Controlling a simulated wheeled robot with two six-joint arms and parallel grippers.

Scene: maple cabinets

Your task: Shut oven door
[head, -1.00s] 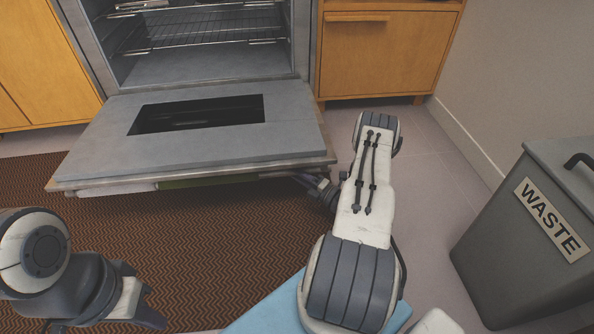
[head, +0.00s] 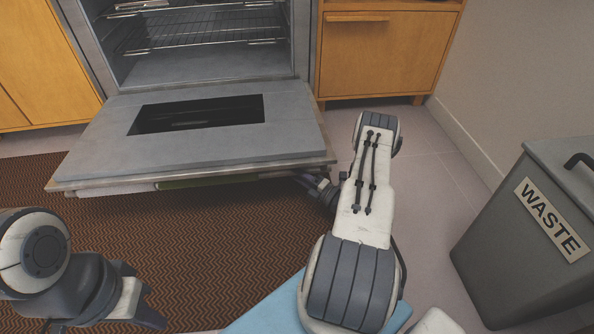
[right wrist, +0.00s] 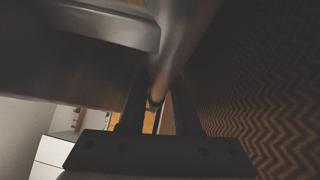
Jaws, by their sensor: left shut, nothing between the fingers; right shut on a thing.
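The oven door (head: 100,148) hangs open, folded down nearly flat, with its inner face and dark window up. The oven cavity (head: 200,62) behind it is open. My right gripper (head: 300,180) is at the door's front right corner, its fingertips partly hidden under the edge. In the right wrist view, my right gripper (right wrist: 155,100) is shut on the oven door's handle bar (right wrist: 182,42), which runs between its dark fingers. My left gripper (head: 150,300) is shut and empty at lower left, above the rug, apart from the door.
A brown zigzag rug (head: 225,235) covers the floor before the oven. A grey waste bin (head: 525,230) stands at right. Maple cabinets (head: 385,55) flank the oven. Tiled floor (head: 440,185) is clear between my right arm and the bin.

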